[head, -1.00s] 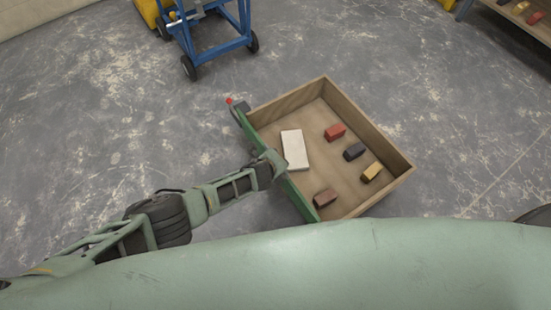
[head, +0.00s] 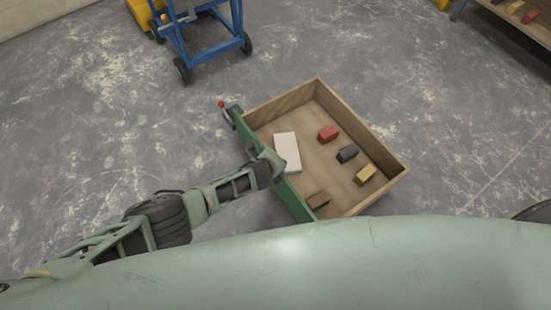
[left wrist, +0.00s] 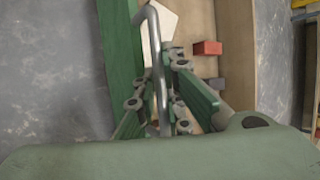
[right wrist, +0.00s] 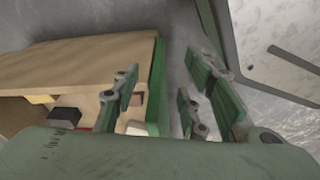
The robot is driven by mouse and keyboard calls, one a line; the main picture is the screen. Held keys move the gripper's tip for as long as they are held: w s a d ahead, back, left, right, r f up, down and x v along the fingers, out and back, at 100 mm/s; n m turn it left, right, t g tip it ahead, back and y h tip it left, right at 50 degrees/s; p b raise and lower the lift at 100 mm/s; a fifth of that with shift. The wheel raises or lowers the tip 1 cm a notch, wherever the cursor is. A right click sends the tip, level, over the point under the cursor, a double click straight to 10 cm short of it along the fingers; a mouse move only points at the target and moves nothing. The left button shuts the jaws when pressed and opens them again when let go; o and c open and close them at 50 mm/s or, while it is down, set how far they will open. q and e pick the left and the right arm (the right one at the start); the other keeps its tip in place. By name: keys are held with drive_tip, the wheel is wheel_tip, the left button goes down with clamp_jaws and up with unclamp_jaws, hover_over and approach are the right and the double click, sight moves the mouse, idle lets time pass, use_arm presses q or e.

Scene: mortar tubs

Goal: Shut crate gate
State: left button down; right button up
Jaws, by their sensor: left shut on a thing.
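The wooden crate (head: 372,135) stands on the floor with its green gate (head: 292,197) along its left side. The gate lies close to the crate's open side; I cannot tell whether it is fully shut. My left gripper (head: 270,162) is at the middle of the gate. In the left wrist view this gripper (left wrist: 160,105) is shut on the bent grey handle (left wrist: 154,50) of the gate (left wrist: 121,50). A dark latch piece with a red knob (head: 221,103) shows at the gate's far end. My right gripper (right wrist: 162,90) is open and empty beside the crate.
The crate holds a white block (head: 287,152) and several small blocks, including a red one (head: 328,133). A blue cart (head: 210,45) stands beyond it. A shelf (head: 520,22) with blocks is at the top right.

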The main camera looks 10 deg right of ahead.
use_arm(q)
drive_tip(key=c, duration=1.9)
unclamp_jaws()
drive_tip(key=shift+d+r, duration=0.25)
drive_tip(key=shift+d, duration=0.1)
drive_tip(key=shift+o, duration=0.3)
drive_tip(key=shift+a+f, duration=0.1)
drive_tip(key=shift+a, duration=0.1)
drive_tip(key=v, duration=1.2)
